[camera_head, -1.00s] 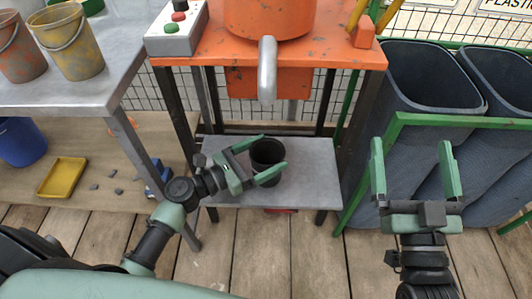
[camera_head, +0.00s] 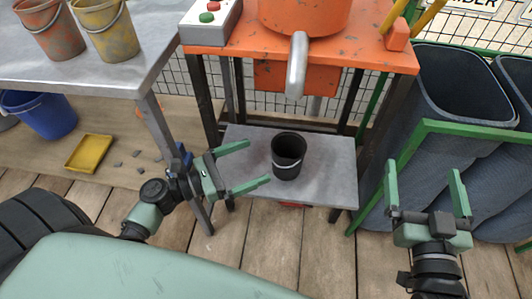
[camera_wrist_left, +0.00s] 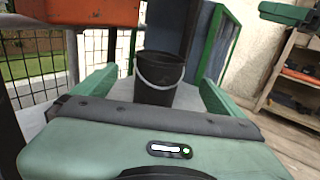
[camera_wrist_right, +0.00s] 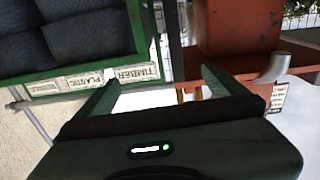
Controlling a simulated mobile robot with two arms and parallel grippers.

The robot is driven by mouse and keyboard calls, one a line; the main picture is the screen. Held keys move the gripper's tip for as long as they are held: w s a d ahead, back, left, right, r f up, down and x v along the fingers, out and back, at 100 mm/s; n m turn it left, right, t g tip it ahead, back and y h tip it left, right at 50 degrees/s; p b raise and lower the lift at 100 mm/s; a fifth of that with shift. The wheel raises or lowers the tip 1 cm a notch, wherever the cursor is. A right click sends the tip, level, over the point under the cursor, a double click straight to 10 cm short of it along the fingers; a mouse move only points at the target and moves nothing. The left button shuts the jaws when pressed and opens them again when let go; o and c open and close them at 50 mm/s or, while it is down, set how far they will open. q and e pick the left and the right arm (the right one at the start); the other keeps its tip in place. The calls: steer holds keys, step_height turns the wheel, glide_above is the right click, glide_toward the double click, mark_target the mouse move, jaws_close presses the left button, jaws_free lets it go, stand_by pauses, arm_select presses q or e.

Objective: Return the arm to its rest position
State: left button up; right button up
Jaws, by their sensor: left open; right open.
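My left gripper (camera_head: 258,167) is open and empty, to the left of a small black bucket (camera_head: 288,156) and apart from it. The bucket stands upright on the low grey shelf (camera_head: 328,178) under the orange machine. In the left wrist view the bucket (camera_wrist_left: 160,78) shows beyond and between the open fingers (camera_wrist_left: 158,85). My right gripper (camera_head: 427,182) is open and empty, its fingers pointing up, in front of the dark bins. In the right wrist view nothing lies between its fingers (camera_wrist_right: 158,85).
A grey table (camera_head: 90,82) with two buckets is at the left. A blue bucket (camera_head: 40,113) and yellow tray (camera_head: 88,153) lie below. Dark bins (camera_head: 455,85) with a green frame stand right.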

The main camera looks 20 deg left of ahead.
arm_select(q)
steer(key=shift+s+a, duration=0.35)
steer(key=shift+s, duration=0.05)
